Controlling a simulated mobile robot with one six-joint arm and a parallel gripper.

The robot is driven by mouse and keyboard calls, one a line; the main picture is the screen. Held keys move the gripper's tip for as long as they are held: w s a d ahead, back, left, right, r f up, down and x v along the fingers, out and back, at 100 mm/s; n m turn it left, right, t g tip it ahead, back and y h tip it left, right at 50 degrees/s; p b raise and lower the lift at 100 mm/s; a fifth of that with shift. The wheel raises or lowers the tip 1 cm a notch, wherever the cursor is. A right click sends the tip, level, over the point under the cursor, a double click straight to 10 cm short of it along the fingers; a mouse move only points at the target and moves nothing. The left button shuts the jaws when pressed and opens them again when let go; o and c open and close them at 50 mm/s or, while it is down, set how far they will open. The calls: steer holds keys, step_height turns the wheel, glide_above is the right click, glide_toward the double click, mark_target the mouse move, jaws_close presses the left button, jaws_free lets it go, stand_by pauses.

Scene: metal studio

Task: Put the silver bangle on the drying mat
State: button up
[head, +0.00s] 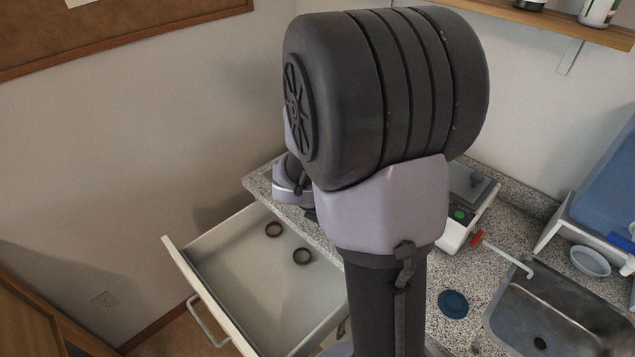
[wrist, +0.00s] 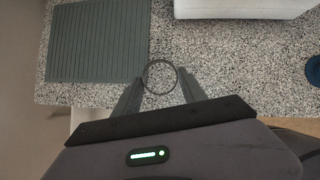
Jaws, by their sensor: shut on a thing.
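My gripper (wrist: 160,88) is shut on the silver bangle (wrist: 160,62), a thin grey ring, and holds it over the speckled counter in the wrist view. The fingers sit on the near part of the ring. The drying mat (wrist: 97,45), dark grey-green and ribbed, lies on the counter to the upper left of the bangle. The bangle is beside the mat in the picture, not over it. In the head view my arm hides the gripper tips, the bangle and the mat.
A blue disc (head: 453,304) and a metal sink (head: 560,318) are at the right.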

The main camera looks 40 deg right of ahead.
steer(key=s+a+n+t, duration=0.1)
steer(key=n, duration=0.1)
steer(key=s+n+t+y, duration=0.1)
steer(key=n, duration=0.1)
steer(key=shift+s+a, duration=0.2)
steer(key=shift+a, duration=0.15)
steer(key=w+d+p, duration=0.1)
steer(key=w+d, duration=0.1)
steer(key=w, duration=0.2)
steer(key=w+d+p, duration=0.2)
steer(key=w+d, duration=0.1)
steer(key=w, duration=0.1)
steer(key=w+d+f+p, duration=0.1)
steer(key=w+d, duration=0.2)
steer(key=w, duration=0.2)
steer(key=shift+w, duration=0.1)
step_height(320, 180, down, 4)
steer(key=b, duration=0.3)
steer(key=shift+w+d+f, duration=0.15)
steer(key=shift+f, duration=0.1)
steer(key=shift+r, duration=0.25)
steer(key=shift+c, duration=0.8)
steer(key=shift+f, duration=0.2)
steer(key=o, duration=1.5)
